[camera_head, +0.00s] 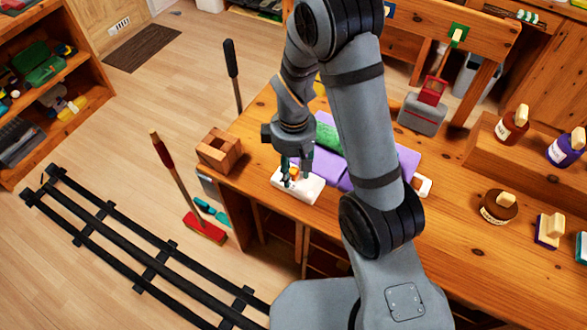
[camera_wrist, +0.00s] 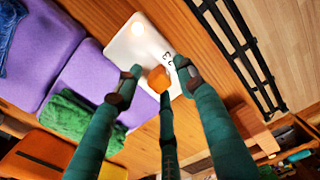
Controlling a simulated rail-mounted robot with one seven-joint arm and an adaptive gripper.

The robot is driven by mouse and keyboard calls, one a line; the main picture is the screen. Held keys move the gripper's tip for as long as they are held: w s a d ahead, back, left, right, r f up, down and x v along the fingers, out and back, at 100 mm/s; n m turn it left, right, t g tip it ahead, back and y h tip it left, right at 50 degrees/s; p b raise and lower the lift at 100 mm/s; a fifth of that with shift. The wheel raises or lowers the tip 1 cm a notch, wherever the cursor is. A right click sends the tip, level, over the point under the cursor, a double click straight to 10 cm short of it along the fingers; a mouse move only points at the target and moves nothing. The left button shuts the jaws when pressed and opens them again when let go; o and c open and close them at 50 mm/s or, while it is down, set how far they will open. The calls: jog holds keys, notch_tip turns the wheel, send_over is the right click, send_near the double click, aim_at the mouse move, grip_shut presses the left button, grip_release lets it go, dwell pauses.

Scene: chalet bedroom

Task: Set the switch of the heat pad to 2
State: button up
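The heat pad's white switch box (camera_head: 306,191) lies near the front edge of the wooden desk. It also shows in the wrist view (camera_wrist: 124,52), with a glowing round light at one end and small dark numerals, partly hidden by a finger. Its orange knob (camera_wrist: 158,79) sits between my three teal fingers. My gripper (camera_head: 291,178) is just above the box, and it also shows in the wrist view (camera_wrist: 156,82). The fingers are spread, with gaps visible beside the knob. Which numeral the knob points to is not clear. The purple heat pad (camera_head: 399,160) lies beside the box.
A green cloth (camera_head: 328,138) lies on the pad. A wooden box (camera_head: 219,150) stands at the desk's left corner. A red-grey toolbox-like object (camera_head: 424,112) and several bottles stand to the right. Desk surface right of the pad is partly clear.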

aim_at(294, 171)
notch_tip(294, 171, up, 12)
dwell(0.6)
notch_tip(294, 171, down, 12)
jog(key=shift+s+r, duration=0.1)
jog(key=shift+r, duration=0.15)
jog(key=shift+f, duration=0.35)
jog(key=shift+w+a+r, duration=0.1)
jog(key=shift+w, duration=0.2)
jog(key=shift+a, duration=0.25)
